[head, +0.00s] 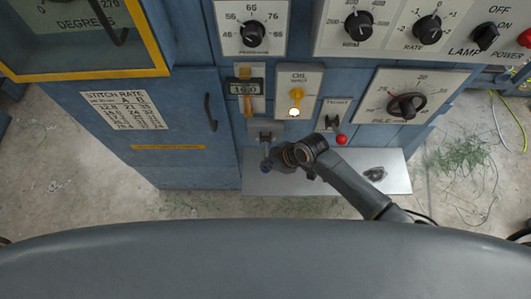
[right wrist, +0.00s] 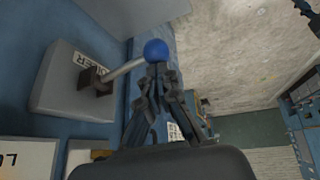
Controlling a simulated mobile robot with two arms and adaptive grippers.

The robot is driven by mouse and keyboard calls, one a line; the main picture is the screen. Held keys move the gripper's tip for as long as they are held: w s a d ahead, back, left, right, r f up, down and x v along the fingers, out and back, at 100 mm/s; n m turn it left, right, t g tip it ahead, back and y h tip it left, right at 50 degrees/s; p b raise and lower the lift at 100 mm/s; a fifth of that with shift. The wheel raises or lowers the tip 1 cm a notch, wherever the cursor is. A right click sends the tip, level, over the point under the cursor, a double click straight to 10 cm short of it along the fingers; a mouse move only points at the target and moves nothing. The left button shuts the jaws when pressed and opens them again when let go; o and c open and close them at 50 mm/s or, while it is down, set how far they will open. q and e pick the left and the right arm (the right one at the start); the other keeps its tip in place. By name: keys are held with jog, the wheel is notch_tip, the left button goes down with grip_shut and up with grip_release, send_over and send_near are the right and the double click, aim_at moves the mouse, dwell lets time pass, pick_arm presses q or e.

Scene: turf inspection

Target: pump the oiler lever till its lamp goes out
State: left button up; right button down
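The oiler plate (head: 265,127) is on the blue machine's front, low in the middle of the head view. In the right wrist view the plate (right wrist: 72,75) carries a label, and a grey lever (right wrist: 124,70) sticks out of it, ending in a blue ball knob (right wrist: 155,49). My right gripper (head: 272,162) is at the knob. Its fingertips (right wrist: 160,70) are close together just below the ball, which is uncovered; contact is hard to judge. A small lamp (head: 294,112) glows on the oil panel above right of the plate.
A toggle plate with a red knob (head: 341,139) and a dial (head: 406,106) are on the right. A metal shelf (head: 312,184) juts out below. A blue cabinet door (head: 160,120) is on the left.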

jog(key=shift+s+f, duration=0.1)
dwell(0.4)
jog(key=w+r+p, duration=0.3)
jog(key=r+p, duration=0.1)
jog(key=r, duration=0.3)
jog(key=shift+w+p, duration=0.15)
jog(key=shift+p, duration=0.15)
dwell(0.4)
jog(key=r+p, duration=0.1)
jog(key=w+r+p, duration=0.1)
jog(key=r, duration=0.1)
jog(key=w+r+p, duration=0.1)
jog(key=shift+w+r, duration=0.1)
jog(key=shift+r, duration=0.1)
dwell(0.4)
jog(key=shift+f, duration=0.1)
dwell(0.7)
